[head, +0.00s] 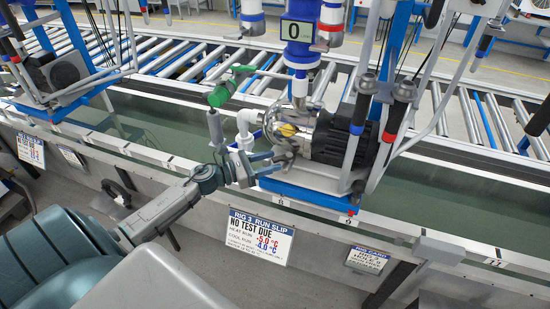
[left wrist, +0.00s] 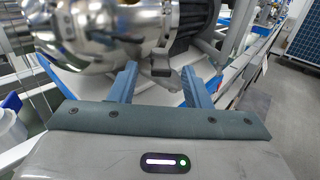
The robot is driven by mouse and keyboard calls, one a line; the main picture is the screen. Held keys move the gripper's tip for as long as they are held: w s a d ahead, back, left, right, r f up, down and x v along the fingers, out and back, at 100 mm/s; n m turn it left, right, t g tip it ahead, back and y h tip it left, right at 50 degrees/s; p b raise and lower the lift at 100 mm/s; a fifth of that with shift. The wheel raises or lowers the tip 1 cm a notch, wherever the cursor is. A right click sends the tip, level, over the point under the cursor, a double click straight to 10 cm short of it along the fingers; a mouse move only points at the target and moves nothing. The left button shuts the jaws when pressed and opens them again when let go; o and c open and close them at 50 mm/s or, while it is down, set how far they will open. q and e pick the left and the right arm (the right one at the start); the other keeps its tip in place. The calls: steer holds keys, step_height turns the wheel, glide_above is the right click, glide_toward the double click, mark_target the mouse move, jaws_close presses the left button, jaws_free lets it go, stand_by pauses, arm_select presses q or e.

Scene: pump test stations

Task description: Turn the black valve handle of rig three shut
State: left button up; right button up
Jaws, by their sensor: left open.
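Rig three's pump (head: 335,140) stands on a blue-edged frame above the trough, with a shiny metal body (left wrist: 100,30) filling the upper left of the left wrist view. My left gripper (head: 283,162) is open at the pump's lower front, fingers pointing at it. In the left wrist view, a small dark grey lever-like part (left wrist: 162,63) hangs between the open fingertips, with a gap on each side. It may be the black valve handle, but I cannot tell for sure. In the head view the gripper hides that spot. My right gripper is not in view.
A green-handled valve (head: 218,96) and white pipe elbow (head: 247,122) stand left of the pump. A rig three slip (head: 257,237) reading "NO TEST DUE" hangs on the trough front. A display (head: 297,31) shows 0. A roller conveyor (head: 470,115) runs behind.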

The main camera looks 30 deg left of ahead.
mark_target(283, 158)
arm_select(q)
steer(key=shift+p+x, duration=0.3)
steer(key=shift+x, duration=0.8)
steer(key=shift+c, duration=0.4)
jaws_close()
steer(key=shift+f, duration=0.1)
